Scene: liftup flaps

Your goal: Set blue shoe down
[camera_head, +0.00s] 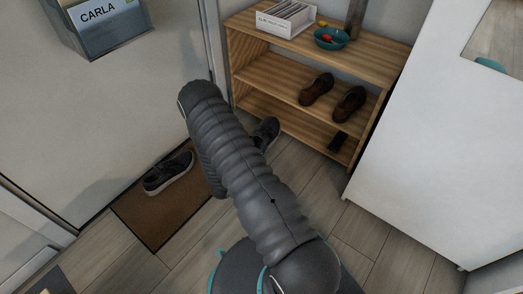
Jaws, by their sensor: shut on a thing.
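A dark blue-grey shoe (168,172) with a pale sole sits on the brown doormat by the door. A second dark shoe (265,132) shows just right of my arm, in front of the left end of the shelf; part of it is hidden behind the arm. I cannot tell whether it is held or rests on something. My grey ribbed arm reaches up the middle of the view and folds down at its far end. My gripper is hidden behind it.
A wooden shelf (272,74) holds brown shoes (332,95) on its middle board, a dark object (338,141) below, and a white box (286,18) and teal bowl (331,39) on top. The doormat (150,222) has bare room. A white cabinet (430,130) stands right.

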